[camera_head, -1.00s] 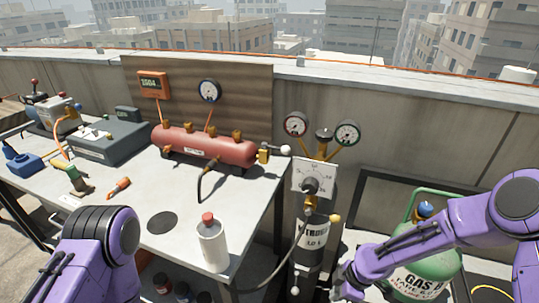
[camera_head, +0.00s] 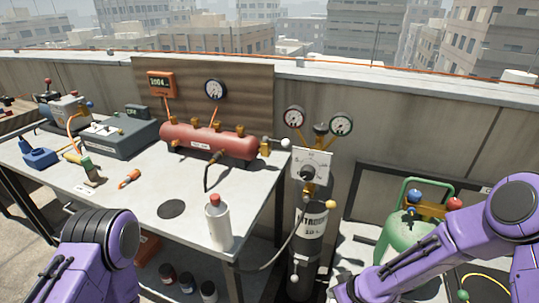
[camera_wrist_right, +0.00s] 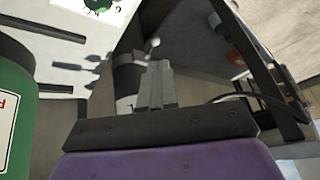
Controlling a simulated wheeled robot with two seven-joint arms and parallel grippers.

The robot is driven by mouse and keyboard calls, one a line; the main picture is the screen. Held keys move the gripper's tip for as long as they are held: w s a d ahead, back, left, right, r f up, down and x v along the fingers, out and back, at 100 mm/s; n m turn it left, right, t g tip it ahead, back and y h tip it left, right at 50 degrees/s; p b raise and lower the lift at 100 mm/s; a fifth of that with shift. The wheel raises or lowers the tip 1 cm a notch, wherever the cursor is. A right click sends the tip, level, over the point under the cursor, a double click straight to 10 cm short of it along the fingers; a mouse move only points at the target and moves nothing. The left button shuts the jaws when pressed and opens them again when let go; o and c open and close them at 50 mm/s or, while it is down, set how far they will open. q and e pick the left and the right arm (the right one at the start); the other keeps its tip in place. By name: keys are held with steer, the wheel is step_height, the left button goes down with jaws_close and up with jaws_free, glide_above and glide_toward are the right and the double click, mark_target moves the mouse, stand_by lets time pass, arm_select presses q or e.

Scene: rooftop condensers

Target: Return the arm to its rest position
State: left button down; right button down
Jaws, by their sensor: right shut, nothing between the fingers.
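My right arm (camera_head: 425,258) is purple and comes in from the right edge of the head view, reaching down and left to the bottom edge. My right gripper (camera_wrist_right: 157,85) shows in the wrist view, its fingers together with nothing between them. Around it there are the green tank (camera_wrist_right: 12,115) on the left and a dark cylinder behind the fingers. My left arm (camera_head: 95,255) shows at the bottom left of the head view; its gripper is out of view.
A workbench (camera_head: 140,205) carries a red manifold tank (camera_head: 208,141), a white bottle (camera_head: 217,225) and tools. Right of it stand a dark nitrogen cylinder (camera_head: 308,240) with gauges and a green tank (camera_head: 398,232) in a frame. Several small containers sit under the bench.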

steer(key=s+d+f+m+h, duration=0.1)
steer(key=s+f+m, duration=0.1)
steer(key=s+m, duration=0.1)
steer(key=s+d+f+m+h, duration=0.1)
steer(key=s+d+f+m, duration=0.1)
steer(key=s+m, duration=0.1)
steer(key=s+d+f+m+h+b, duration=0.1)
steer(key=s+d+m, duration=0.1)
steer(key=s+m, duration=0.1)
steer(key=shift+s+f+t, duration=0.2)
steer(key=shift+f+t, duration=0.2)
steer(key=s+d+f+m+h, duration=0.1)
steer(key=s+d, duration=0.1)
steer(key=s, duration=0.3)
steer(key=s+d+f+g+h+b, duration=0.1)
steer(key=s+d, duration=0.1)
steer(key=s, duration=0.3)
steer(key=s+d+f+m+g+h, duration=0.1)
steer(key=s+d, duration=0.1)
steer(key=s, duration=0.4)
steer(key=shift+d+f+m+h, duration=0.15)
steer(key=shift+d+m+h, duration=0.15)
steer(key=shift+d+h, duration=0.1)
steer(key=shift+s, duration=0.1)
